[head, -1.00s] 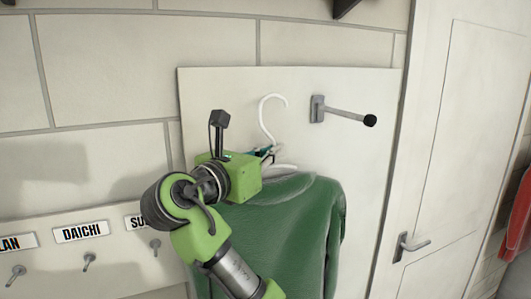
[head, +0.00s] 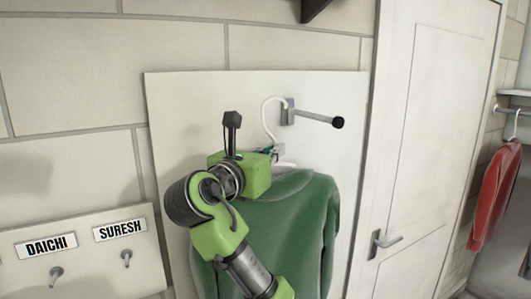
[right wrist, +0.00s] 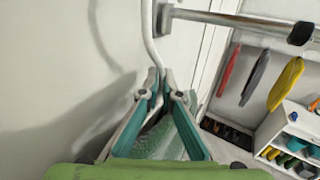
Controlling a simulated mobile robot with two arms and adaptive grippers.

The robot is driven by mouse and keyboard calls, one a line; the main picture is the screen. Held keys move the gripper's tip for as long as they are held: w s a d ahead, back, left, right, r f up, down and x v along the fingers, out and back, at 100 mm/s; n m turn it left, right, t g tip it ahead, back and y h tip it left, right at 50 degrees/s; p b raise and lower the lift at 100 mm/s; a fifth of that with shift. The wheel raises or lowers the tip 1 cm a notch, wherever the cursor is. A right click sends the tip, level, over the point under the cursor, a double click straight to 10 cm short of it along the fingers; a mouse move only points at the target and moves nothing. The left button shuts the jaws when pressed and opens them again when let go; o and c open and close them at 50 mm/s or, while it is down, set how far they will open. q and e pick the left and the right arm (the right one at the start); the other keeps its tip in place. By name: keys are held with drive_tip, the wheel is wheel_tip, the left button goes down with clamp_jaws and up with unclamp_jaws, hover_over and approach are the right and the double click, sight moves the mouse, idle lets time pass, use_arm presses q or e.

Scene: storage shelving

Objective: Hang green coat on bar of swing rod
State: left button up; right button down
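The green coat (head: 290,225) hangs upright on a white hanger (head: 266,118) in front of a pale wall panel. My right gripper (head: 277,152) is shut on the hanger just below its hook; its teal fingers (right wrist: 162,82) pinch the hanger's neck in the right wrist view. The swing rod (head: 314,115) sticks out from a bracket on the panel, with a black end knob. The hook's open end is close to the bracket, on its left; I cannot tell if they touch. The rod also shows in the right wrist view (right wrist: 235,19). My left gripper is out of view.
A white door (head: 430,140) with a lever handle is to the right. A red coat (head: 495,195) hangs beyond it. Hooks under name plates (head: 120,230) are at the lower left. Free space lies around the rod's knob end.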

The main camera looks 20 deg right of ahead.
drive_tip(key=shift+w+d+r, duration=0.1)
drive_tip(key=shift+w+d, duration=0.1)
drive_tip(key=shift+d, duration=1.5)
drive_tip(key=shift+w+d+r, duration=0.1)
drive_tip(key=shift+w+d, duration=0.1)
drive_tip(key=shift+d, duration=1.45)
drive_tip(key=shift+d+f, duration=0.15)
drive_tip(key=shift+f, duration=0.9)
